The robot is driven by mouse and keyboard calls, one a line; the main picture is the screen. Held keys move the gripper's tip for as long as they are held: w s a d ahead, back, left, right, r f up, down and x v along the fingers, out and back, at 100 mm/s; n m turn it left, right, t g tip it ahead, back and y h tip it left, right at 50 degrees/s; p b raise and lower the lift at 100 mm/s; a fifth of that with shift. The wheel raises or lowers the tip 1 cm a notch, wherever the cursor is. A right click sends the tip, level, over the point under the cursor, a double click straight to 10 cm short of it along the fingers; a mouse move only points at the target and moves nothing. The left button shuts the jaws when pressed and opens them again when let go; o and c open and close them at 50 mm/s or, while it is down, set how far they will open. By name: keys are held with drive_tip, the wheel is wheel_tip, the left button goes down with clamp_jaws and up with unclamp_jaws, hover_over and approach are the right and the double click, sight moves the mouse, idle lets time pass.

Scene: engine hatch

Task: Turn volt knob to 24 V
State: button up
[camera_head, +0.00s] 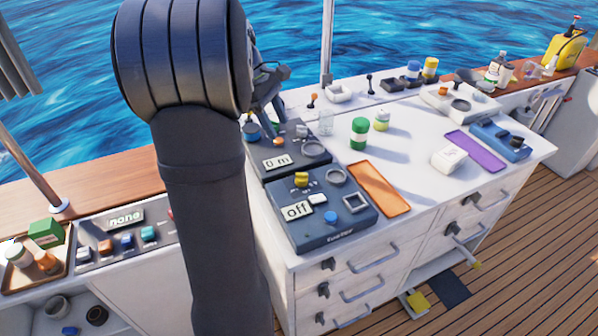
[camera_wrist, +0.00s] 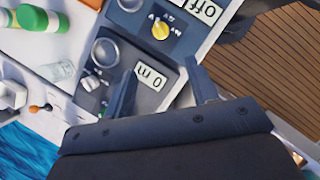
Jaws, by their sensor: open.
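A yellow knob (camera_head: 301,180) sits on a dark blue-grey panel (camera_head: 335,238), next to a display reading "off" (camera_head: 296,210). The wrist view also shows the yellow knob (camera_wrist: 160,30), with small markings around it that I cannot read surely as volts. The "off" display (camera_wrist: 200,11) is beside it there. My gripper (camera_wrist: 162,88) is open and empty, its fingers apart over the neighbouring "0 m" panel (camera_wrist: 118,103), short of the yellow knob. In the head view my gripper (camera_head: 270,92) is partly hidden behind my arm.
The "0 m" panel (camera_head: 258,176) adjoins behind, with a ring and small knobs. An orange tray (camera_head: 379,190), green jar (camera_head: 359,133) and glass (camera_head: 325,122) stand nearby. A panel reading "none" (camera_head: 125,218) is at left. Drawers with handles front the white counter (camera_head: 408,165).

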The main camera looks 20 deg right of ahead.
sight(302, 178)
drive_tip(key=x, duration=1.6)
drive_tip(key=shift+f, duration=0.2)
drive_tip(key=shift+c, duration=0.4)
drive_tip(key=c, duration=0.9)
